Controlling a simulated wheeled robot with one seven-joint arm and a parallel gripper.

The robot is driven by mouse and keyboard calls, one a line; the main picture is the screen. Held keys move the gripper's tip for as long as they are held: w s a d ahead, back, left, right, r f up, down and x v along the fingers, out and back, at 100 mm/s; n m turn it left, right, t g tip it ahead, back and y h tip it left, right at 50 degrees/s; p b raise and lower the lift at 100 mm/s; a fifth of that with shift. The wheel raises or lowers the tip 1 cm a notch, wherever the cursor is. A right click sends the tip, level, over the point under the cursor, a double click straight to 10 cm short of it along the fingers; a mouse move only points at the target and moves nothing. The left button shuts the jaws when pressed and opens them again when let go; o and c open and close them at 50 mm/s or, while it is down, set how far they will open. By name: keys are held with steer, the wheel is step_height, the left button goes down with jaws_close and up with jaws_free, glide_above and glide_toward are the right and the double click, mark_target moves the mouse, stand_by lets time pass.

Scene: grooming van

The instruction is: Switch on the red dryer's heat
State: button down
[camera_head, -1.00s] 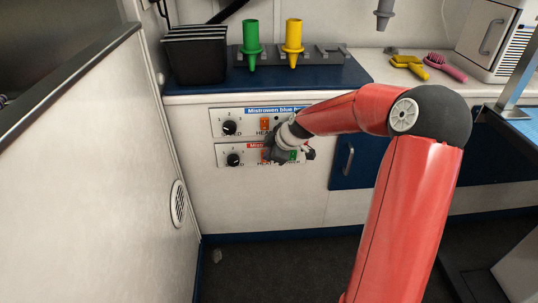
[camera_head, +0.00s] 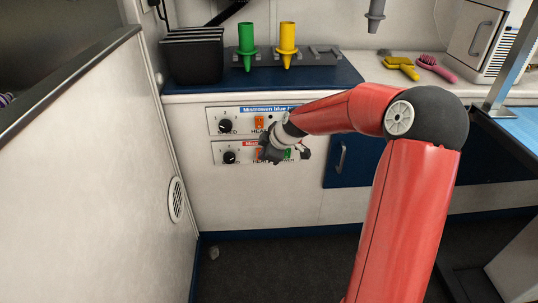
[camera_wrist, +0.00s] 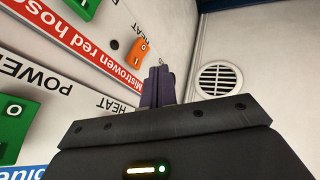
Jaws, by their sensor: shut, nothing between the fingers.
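The red-hose dryer panel is the lower of two white control panels, with a red label (camera_wrist: 75,50) and a black knob (camera_head: 229,157). In the head view my gripper (camera_head: 264,154) covers part of the red panel's label and switches.
The blue-hose panel (camera_head: 221,121) sits just above, with its own orange switch (camera_head: 259,122) close to my wrist. A round vent (camera_head: 175,199) is in the left side wall (camera_head: 90,180). A blue cabinet door (camera_head: 357,165) is to the right.

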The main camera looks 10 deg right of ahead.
steer(key=w+v, duration=0.1)
steer(key=v, duration=0.9)
steer(key=shift+w+d+r, duration=0.15)
steer(key=shift+w+r, duration=0.1)
steer(key=shift+r, duration=0.2)
steer(key=s+a+r+m+h, duration=0.1)
steer(key=s+m, duration=0.6)
steer(key=s, duration=0.9)
steer(key=s+a+r+m+h, duration=0.2)
steer(key=s+m, duration=0.5)
steer(key=s, duration=1)
steer(key=shift+a+r+g+h, duration=0.3)
steer(key=shift+a+r+h, duration=0.05)
steer(key=shift+h, duration=0.05)
